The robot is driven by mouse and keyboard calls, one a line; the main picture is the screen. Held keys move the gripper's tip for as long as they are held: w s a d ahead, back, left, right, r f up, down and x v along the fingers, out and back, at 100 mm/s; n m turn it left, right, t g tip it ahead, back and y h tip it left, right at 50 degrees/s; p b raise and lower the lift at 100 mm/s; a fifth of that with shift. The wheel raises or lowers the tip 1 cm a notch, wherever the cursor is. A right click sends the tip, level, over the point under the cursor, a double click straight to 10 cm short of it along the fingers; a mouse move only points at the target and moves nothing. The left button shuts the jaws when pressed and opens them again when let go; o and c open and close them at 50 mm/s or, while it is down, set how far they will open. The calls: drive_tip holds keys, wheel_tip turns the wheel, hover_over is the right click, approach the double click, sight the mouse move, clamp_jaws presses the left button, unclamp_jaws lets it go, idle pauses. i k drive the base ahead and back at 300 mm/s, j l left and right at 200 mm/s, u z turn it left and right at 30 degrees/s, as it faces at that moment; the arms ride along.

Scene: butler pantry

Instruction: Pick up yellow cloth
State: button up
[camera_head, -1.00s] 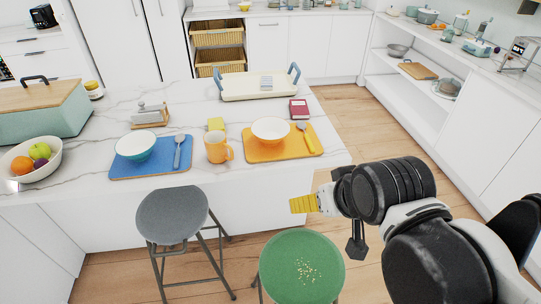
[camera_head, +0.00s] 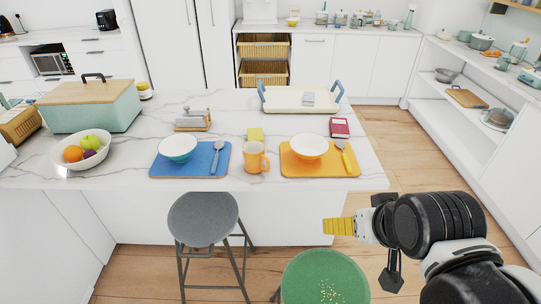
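A small yellow square (camera_head: 255,134), which looks like the folded yellow cloth, lies flat on the white marble island. It is just behind the orange mug (camera_head: 254,158), between the blue and orange placemats. My gripper (camera_head: 328,226) shows at the lower right with yellow ridged fingers pointing left. It is in front of the island, over the floor side, well apart from the cloth. I see the fingers from the side, so their gap is hidden. Nothing held shows.
On the island are a blue placemat (camera_head: 160,172) and an orange placemat (camera_head: 292,170) with bowls and spoons, a tray (camera_head: 285,107), a red book (camera_head: 340,127), a fruit bowl (camera_head: 108,155) and a bread box (camera_head: 110,115). Grey (camera_head: 203,214) and green (camera_head: 325,280) stools stand in front.

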sight(252, 134)
drive_tip(key=j+z, duration=0.3)
drive_tip(key=j, duration=0.15)
drive_tip(key=j+z, duration=0.3)
drive_tip(key=j, duration=0.15)
drive_tip(key=k+j+z, duration=0.1)
drive_tip(key=j+z, duration=0.2)
drive_tip(key=j, duration=0.15)
drive_tip(key=k+j+z, duration=0.1)
drive_tip(key=j+z, duration=0.2)
drive_tip(key=k+j+z, duration=0.15)
drive_tip(key=j+z, duration=0.15)
drive_tip(key=j, duration=0.2)
drive_tip(key=i+j+z, duration=0.2)
drive_tip(key=j, duration=0.2)
drive_tip(key=i+j+z, duration=0.1)
drive_tip(key=j+z, duration=0.15)
drive_tip(key=i+j+z, duration=0.2)
drive_tip(key=j, duration=0.35)
drive_tip(key=k, duration=0.1)
